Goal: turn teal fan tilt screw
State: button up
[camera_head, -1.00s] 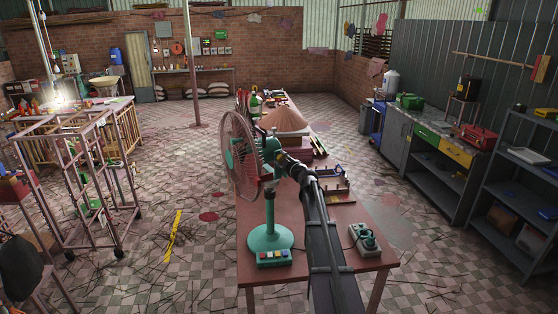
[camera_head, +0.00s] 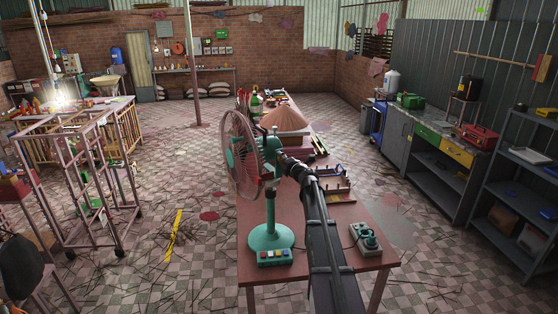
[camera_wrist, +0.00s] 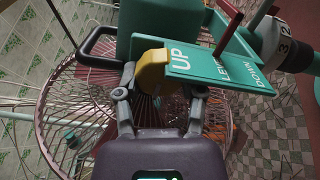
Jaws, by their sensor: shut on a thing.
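The teal fan (camera_head: 270,237) stands upright on the table, its wire cage facing left. In the wrist view its pink-and-white cage (camera_wrist: 60,115) lies behind my gripper. A yellow screw head (camera_wrist: 152,72) sits at the UP end of a teal plate (camera_wrist: 215,65) marked UP, LEVEL and DOWN. My gripper (camera_wrist: 160,85) is closed around the yellow head, one finger on each side. In the head view my gripper (camera_head: 280,164) is at the right side of the fan head, its fingertips too small and covered to make out.
The reddish table (camera_head: 320,262) carries a button box (camera_head: 273,257) at the fan's foot and a grey-green control box (camera_head: 365,240) at right. A conical pile (camera_head: 285,119) and a rack (camera_head: 335,187) lie behind. A black handle loop (camera_wrist: 92,42) is close left of my gripper.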

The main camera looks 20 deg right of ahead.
jog(key=shift+d+n, duration=0.1)
jog(key=shift+n, duration=0.9)
jog(key=o, duration=1.2)
jog(key=shift+c, duration=0.2)
jog(key=shift+f, duration=0.1)
